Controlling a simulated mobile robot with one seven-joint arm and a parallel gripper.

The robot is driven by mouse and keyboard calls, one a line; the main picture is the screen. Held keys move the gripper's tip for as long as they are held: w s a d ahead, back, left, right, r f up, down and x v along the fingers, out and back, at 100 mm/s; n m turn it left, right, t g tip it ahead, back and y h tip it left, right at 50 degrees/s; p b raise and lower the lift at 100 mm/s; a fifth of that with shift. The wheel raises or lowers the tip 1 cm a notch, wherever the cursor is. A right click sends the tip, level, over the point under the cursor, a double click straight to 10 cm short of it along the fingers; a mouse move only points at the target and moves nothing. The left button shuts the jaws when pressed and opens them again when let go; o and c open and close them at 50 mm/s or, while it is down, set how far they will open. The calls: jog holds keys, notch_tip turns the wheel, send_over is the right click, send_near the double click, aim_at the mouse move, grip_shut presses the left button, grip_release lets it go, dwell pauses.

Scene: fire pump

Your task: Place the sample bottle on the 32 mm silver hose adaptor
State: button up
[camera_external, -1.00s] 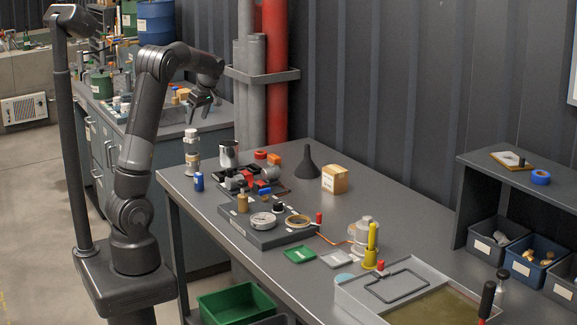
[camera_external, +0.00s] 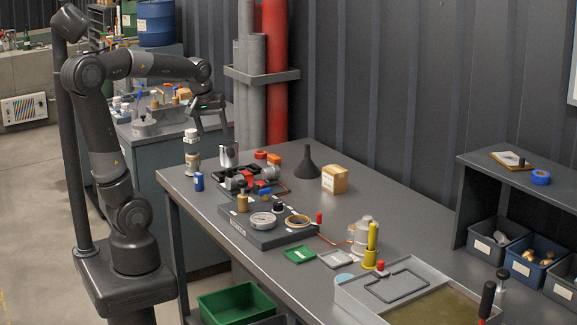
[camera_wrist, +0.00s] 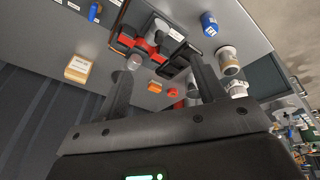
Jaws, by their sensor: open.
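My gripper (camera_external: 208,118) is open and empty, raised above the far left end of the bench. Its two fingers (camera_wrist: 160,70) reach into the wrist view with nothing between them. A white-capped bottle with a brownish band (camera_external: 192,150) stands upright at the bench's left corner, below and left of my gripper; it also shows in the wrist view (camera_wrist: 229,60), right of the right finger. Another pale, white-topped bottle (camera_external: 362,233) stands mid-bench beside a yellow post. I cannot tell which is the sample bottle. A silver-grey round fitting (camera_external: 272,173), possibly the adaptor, sits among red and black parts; its size is unreadable.
A metal cup (camera_external: 228,154) and a blue cylinder (camera_external: 198,181) stand near the left bottle. A black funnel (camera_external: 306,162), a cardboard box (camera_external: 335,180) and a gauge block (camera_external: 285,236) occupy the bench. Red and grey pipes (camera_external: 277,80) rise behind.

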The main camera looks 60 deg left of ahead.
jog(key=s+d+f+m+t+h, duration=0.1)
jog(key=s+d+f+m+t, duration=0.1)
jog(key=s+d+m, duration=0.8)
jog(key=d+f, duration=0.1)
jog(key=d, duration=0.3)
jog(key=shift+s, duration=0.2)
